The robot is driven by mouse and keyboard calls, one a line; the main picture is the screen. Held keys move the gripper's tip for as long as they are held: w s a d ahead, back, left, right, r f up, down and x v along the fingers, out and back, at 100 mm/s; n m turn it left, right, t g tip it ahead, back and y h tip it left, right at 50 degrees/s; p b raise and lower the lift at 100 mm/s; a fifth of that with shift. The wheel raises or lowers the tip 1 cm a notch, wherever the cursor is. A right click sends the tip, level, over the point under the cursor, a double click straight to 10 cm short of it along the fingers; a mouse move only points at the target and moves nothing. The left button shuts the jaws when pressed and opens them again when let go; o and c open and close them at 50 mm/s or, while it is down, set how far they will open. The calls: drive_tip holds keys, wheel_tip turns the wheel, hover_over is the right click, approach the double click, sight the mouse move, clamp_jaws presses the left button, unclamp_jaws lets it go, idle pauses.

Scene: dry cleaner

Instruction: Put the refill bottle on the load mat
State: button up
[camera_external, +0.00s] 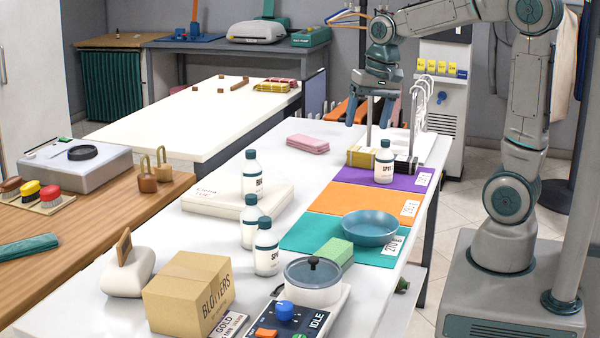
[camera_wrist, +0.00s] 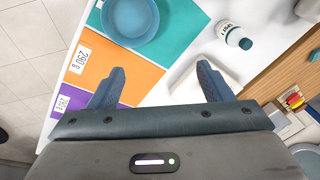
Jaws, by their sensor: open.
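Several white bottles with teal caps stand on the long white table (camera_external: 180,238). One (camera_external: 251,177) is at the white slab, two (camera_external: 249,232) (camera_external: 266,258) stand close together in front of it, and one (camera_external: 384,168) is at the purple mat. Their labels are too small to tell surely which is the refill bottle. Purple (camera_external: 350,177), orange (camera_external: 345,200) and teal (camera_external: 305,238) mats lie in a row; which is the load mat is unclear. My gripper (camera_external: 369,118) is open and empty above the table's far end. In the wrist view (camera_wrist: 160,70) its fingers are apart, with one bottle (camera_wrist: 238,38) beyond.
A lidded pot (camera_external: 313,284), a cardboard box (camera_external: 187,290) and the white slab (camera_external: 220,201) crowd the table. The orange mat is mostly clear.

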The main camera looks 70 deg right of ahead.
drive_tip(key=s+a+f+n, duration=0.4)
drive_tip(key=s+a+n, duration=0.5)
drive_tip(key=s+a, duration=0.2)
drive_tip(key=shift+s+f+n+t, duration=0.25)
drive_tip(key=shift+s+n+t, duration=0.15)
drive_tip(key=shift+s, duration=0.2)
